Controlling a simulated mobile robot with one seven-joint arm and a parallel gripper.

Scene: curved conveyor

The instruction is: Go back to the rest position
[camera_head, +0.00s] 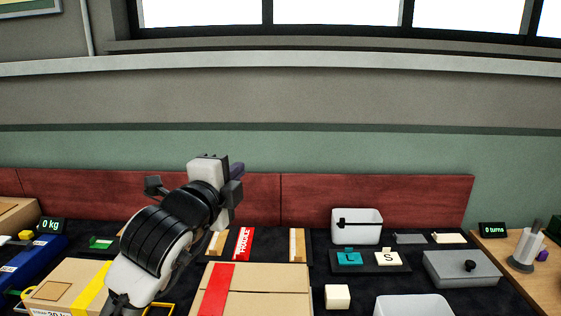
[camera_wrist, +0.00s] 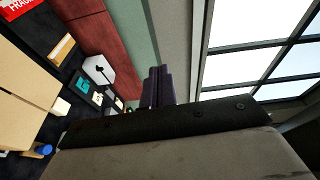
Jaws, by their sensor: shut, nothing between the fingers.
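My gripper (camera_head: 237,170) is raised above the dark table, in front of the red back panel, at the centre-left of the head view. The gripper touches nothing. My arm hides part of the table below it.
A large cardboard box (camera_head: 275,279) with red tape lies in front. A smaller box (camera_head: 62,281) is at left. A white bin (camera_head: 357,228), a dark tray with tiles, and a grey lidded box (camera_head: 462,269) stand right. The space around the gripper is free.

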